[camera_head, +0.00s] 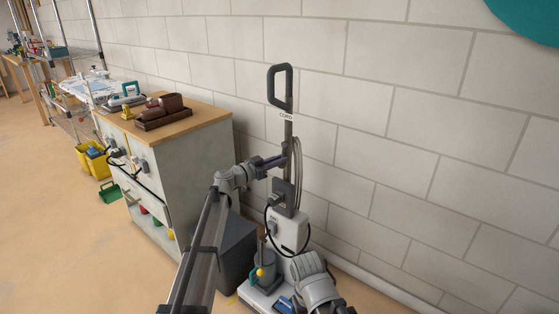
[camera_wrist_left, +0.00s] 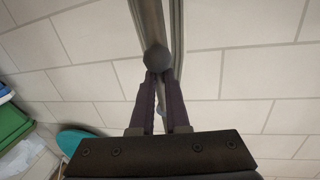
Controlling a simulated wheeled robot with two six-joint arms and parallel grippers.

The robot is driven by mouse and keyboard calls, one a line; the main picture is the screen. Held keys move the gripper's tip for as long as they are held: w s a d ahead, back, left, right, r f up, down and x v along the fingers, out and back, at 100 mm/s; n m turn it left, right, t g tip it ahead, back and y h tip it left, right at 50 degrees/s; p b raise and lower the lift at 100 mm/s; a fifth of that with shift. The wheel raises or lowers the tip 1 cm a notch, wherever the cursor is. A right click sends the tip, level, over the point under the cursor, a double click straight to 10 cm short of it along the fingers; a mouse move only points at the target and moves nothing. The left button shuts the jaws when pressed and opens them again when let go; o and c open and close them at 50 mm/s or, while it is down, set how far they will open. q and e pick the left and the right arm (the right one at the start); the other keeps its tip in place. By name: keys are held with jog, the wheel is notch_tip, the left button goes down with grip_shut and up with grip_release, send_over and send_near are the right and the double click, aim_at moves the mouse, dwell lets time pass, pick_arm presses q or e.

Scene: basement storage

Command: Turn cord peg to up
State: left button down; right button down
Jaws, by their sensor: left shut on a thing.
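The upright machine has a grey pole (camera_head: 288,130) with a loop handle (camera_head: 281,86) and a label (camera_head: 286,115) reading CORD. A grey cord (camera_head: 298,160) hangs along the pole's right side. My left gripper (camera_head: 282,160) reaches the pole from the left, just below the label. In the left wrist view, its two dark fingers (camera_wrist_left: 159,78) are nearly together at a round dark knob (camera_wrist_left: 158,60), which I take for the cord peg. The peg is mostly hidden by the gripper in the head view, so I cannot tell its direction. My right gripper is not visible.
A wood-topped cabinet (camera_head: 180,165) stands left of the machine, with a dark box (camera_head: 238,250) between them. A block wall (camera_head: 420,130) is close behind the pole. The machine's white base (camera_head: 262,299) stands below. Open floor (camera_head: 90,250) lies at left.

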pick_arm(q)
jog(key=shift+d, duration=0.1)
jog(key=c, duration=0.9)
grip_release()
jog(key=shift+v, duration=3.95)
jog(key=shift+w, duration=0.1)
